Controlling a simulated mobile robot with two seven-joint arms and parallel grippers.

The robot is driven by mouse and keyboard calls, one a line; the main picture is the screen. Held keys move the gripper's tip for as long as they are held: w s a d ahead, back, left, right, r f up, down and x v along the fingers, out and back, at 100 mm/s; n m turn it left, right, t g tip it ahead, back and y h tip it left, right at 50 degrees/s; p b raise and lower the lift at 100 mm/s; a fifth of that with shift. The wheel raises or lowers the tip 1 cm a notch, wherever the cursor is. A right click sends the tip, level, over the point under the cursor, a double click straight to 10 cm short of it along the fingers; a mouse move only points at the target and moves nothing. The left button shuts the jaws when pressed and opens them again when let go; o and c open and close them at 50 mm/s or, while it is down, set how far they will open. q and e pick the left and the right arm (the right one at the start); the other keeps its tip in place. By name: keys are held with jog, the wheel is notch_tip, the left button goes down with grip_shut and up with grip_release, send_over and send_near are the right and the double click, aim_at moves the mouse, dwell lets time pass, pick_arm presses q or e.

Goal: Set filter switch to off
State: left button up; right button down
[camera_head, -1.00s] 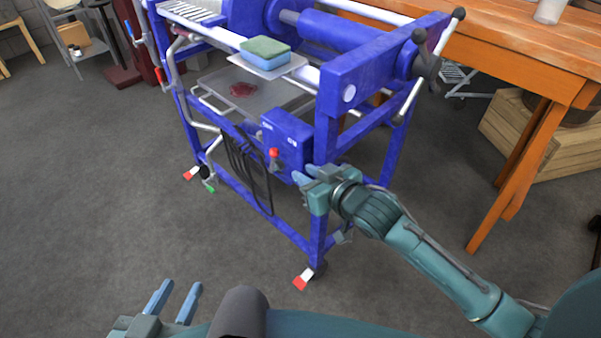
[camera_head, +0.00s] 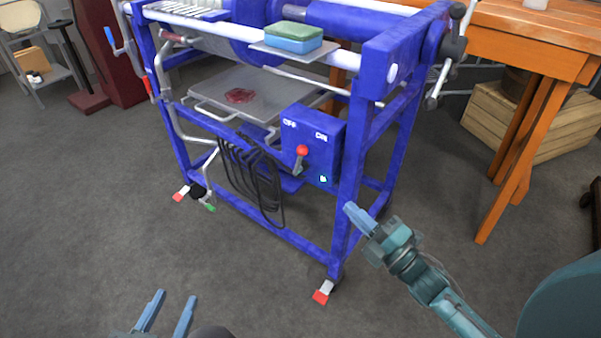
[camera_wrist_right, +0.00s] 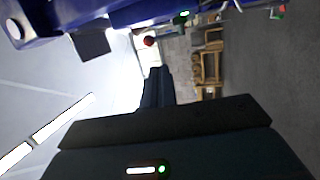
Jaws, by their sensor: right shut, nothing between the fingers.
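The blue filter switch box (camera_head: 325,160) sits on the front of the blue filter press frame, with OFF marked at left and ON at right. Its lever has a red knob (camera_head: 302,150), which leans slightly right of upright. A red knob also shows in the right wrist view (camera_wrist_right: 148,41), beyond the fingertips. My right gripper (camera_head: 353,210) is shut and empty, lower right of the box and apart from the lever in the picture. Its dark fingers (camera_wrist_right: 157,85) show in the wrist view. My left gripper (camera_head: 172,300) is open and empty at the bottom left.
A sponge (camera_head: 294,38) lies on a small plate on the press, above a tray (camera_head: 215,92) with a red stain. A black cable (camera_head: 255,185) hangs left of the box. An orange table (camera_head: 530,45) and wooden crate (camera_head: 490,112) stand at right. The floor in front is clear.

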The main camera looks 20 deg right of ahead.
aim_at(301, 160)
pick_arm(q)
jog(key=shift+w+d+r+m+t+h+b, duration=0.1)
jog(key=shift+d+m+t+h+b, duration=0.25)
jog(key=shift+t+h+b, duration=0.45)
pick_arm(e)
jog(key=x, duration=1.3)
jog(key=shift+w+a+r, duration=0.1)
jog(key=shift+w+a, duration=0.1)
jog(key=shift+w, duration=0.15)
pick_arm(q)
jog(key=shift+y, duration=0.3)
jog(key=shift+r, duration=0.15)
pick_arm(e)
jog(key=shift+r, duration=0.2)
